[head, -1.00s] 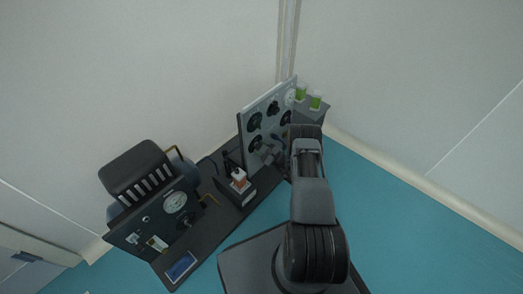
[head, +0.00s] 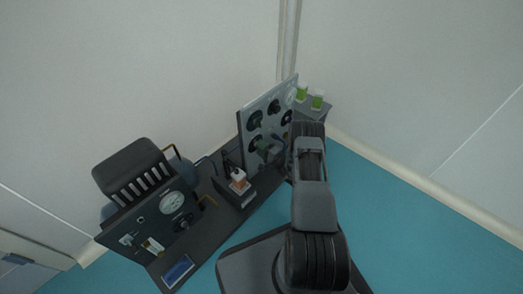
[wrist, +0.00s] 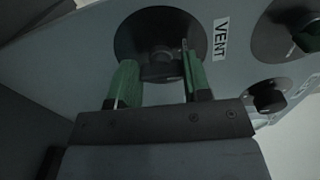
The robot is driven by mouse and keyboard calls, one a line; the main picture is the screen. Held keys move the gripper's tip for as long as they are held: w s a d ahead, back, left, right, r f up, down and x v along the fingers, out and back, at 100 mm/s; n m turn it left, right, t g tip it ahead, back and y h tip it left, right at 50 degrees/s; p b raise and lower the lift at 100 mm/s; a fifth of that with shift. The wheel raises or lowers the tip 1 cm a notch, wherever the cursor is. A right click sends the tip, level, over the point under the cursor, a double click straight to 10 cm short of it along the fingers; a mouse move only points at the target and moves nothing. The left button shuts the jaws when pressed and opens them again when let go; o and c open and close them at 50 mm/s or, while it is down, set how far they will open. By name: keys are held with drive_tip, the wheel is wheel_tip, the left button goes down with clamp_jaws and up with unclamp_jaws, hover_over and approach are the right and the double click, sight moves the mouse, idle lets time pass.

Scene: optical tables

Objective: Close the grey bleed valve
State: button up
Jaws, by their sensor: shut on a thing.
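A dark grey round valve knob (wrist: 160,24) with a raised hub fills the top of the wrist view. A white label reading VENT is fixed to its right, and I take this knob to be the bleed valve. My gripper (wrist: 158,72) has its two green fingers on either side of the hub, shut on it. In the head view my gripper (head: 279,150) is at the lower part of the upright grey panel (head: 246,118), and my arm partly hides that area. How far the valve is turned cannot be told.
More dark knobs sit on the panel, one close by on the right in the wrist view (wrist: 270,97). A dark gauge box (head: 150,228) and a small orange-topped bottle (head: 238,180) stand to the left. Two green-filled containers (head: 302,94) stand behind the panel. Blue floor is clear at right.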

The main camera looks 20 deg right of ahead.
drive_tip(key=shift+n, duration=0.6)
drive_tip(key=o, duration=0.9)
drive_tip(key=p+v, duration=0.4)
drive_tip(key=v, duration=1)
drive_tip(key=shift+w, duration=0.1)
